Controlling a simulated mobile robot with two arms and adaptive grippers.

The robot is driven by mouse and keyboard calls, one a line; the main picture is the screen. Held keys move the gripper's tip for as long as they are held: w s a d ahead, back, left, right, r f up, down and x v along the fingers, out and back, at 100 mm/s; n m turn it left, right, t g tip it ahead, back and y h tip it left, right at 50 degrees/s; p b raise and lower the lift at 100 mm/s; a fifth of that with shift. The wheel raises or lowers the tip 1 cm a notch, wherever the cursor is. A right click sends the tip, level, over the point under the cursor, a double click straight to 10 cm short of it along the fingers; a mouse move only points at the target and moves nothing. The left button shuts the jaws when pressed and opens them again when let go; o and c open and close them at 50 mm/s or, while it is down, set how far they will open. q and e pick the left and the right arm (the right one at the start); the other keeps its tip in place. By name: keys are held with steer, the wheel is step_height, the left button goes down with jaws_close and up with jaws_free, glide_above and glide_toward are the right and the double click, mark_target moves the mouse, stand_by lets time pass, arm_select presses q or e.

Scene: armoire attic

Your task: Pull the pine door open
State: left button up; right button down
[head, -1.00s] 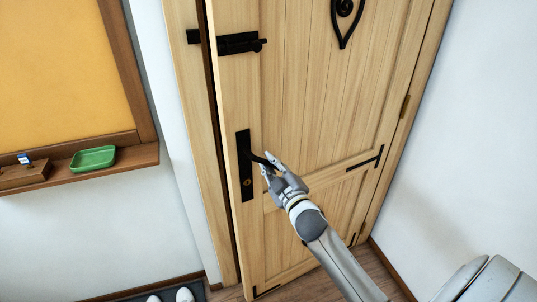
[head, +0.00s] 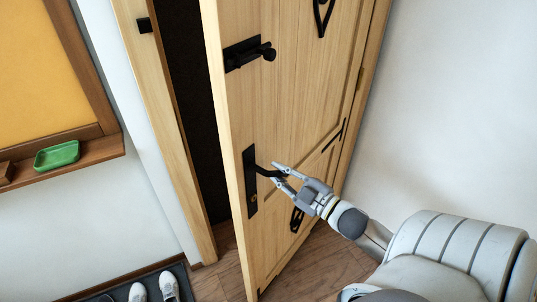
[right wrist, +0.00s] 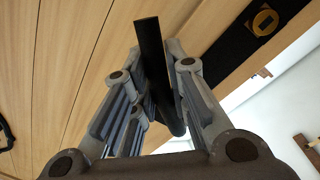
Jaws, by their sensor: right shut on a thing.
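The pine door (head: 295,120) stands partly open, swung toward me, with a dark gap between its left edge and the frame (head: 165,125). Its black lever handle (head: 266,172) sticks out from a tall black plate (head: 250,182). My right gripper (head: 279,176) is shut on the lever. In the right wrist view the black lever (right wrist: 152,60) runs between the fingers of the gripper (right wrist: 155,90), and the plate with its brass keyhole (right wrist: 265,22) is at the upper right. My left gripper is not in view.
A black bolt (head: 248,54) is on the door above the handle. At left, a wooden ledge (head: 90,165) holds a green dish (head: 57,156). White shoes (head: 153,290) stand on a dark mat at the bottom. A white wall (head: 450,100) is at right.

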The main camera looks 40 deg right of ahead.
steer(key=shift+s+d+r, duration=0.1)
steer(key=shift+d+r, duration=0.05)
steer(key=shift+r, duration=0.1)
steer(key=c, duration=1.4)
jaws_free()
steer(key=shift+f, duration=0.1)
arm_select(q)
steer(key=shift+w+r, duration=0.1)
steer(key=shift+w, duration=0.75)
arm_select(e)
steer(key=shift+s+f, duration=0.1)
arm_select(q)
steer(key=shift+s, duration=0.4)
arm_select(e)
steer(key=s, duration=0.4)
steer(key=s+d, duration=0.1)
steer(key=s, duration=0.6)
steer(key=shift+s+d+f, duration=0.3)
steer(key=shift+d, duration=0.05)
